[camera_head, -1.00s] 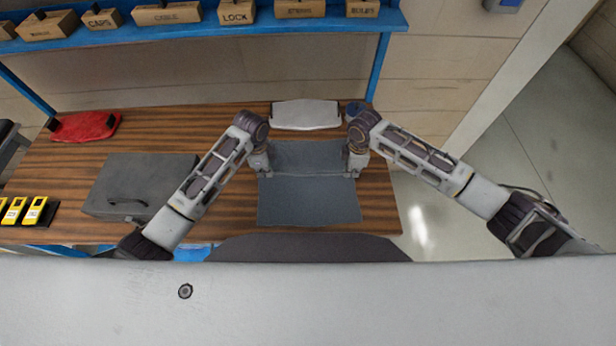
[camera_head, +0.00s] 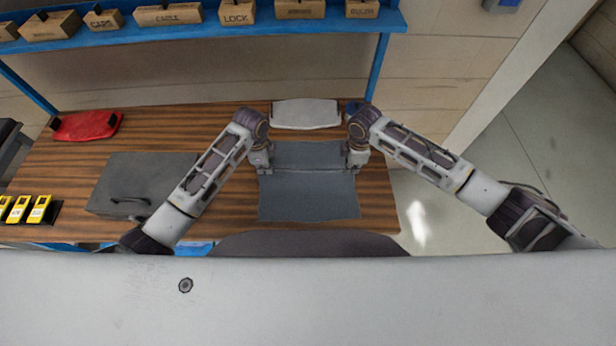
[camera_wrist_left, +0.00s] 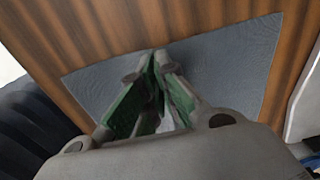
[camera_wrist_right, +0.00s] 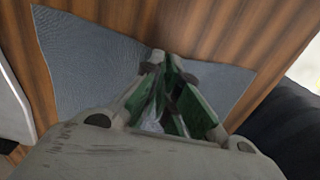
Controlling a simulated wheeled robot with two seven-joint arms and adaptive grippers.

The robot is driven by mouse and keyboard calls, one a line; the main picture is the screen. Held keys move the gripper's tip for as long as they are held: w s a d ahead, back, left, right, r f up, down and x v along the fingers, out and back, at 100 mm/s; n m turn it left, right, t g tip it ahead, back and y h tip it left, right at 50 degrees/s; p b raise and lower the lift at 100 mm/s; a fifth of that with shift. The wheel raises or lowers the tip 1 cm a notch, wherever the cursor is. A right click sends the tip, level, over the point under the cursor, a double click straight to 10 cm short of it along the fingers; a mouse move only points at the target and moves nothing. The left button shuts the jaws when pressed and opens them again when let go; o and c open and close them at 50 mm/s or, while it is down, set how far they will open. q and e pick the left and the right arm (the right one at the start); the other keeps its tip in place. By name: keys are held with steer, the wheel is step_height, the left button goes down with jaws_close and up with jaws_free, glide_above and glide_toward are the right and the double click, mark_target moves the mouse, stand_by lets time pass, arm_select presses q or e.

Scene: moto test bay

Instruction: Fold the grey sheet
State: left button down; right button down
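The grey sheet (camera_head: 308,202) lies on the wooden table in front of me. A raised straight edge or crease runs across it between my two grippers, with a flat part beyond it and a wider part nearer me. My left gripper (camera_head: 267,172) is shut on the sheet at the left end of this line. My right gripper (camera_head: 351,172) is shut on it at the right end. The sheet's flat part also shows past the closed fingers in the left wrist view (camera_wrist_left: 230,62) and right wrist view (camera_wrist_right: 85,65). The pinched cloth itself is mostly hidden.
A white-grey tray-like object (camera_head: 305,113) lies just beyond the sheet. A grey case (camera_head: 150,175), a red pouch (camera_head: 87,126) and yellow devices (camera_head: 38,209) are on the left. A blue shelf (camera_head: 210,25) with labelled boxes is at the back.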

arm_select(q)
steer(key=shift+r, duration=0.1)
arm_select(e)
steer(key=shift+r, duration=0.1)
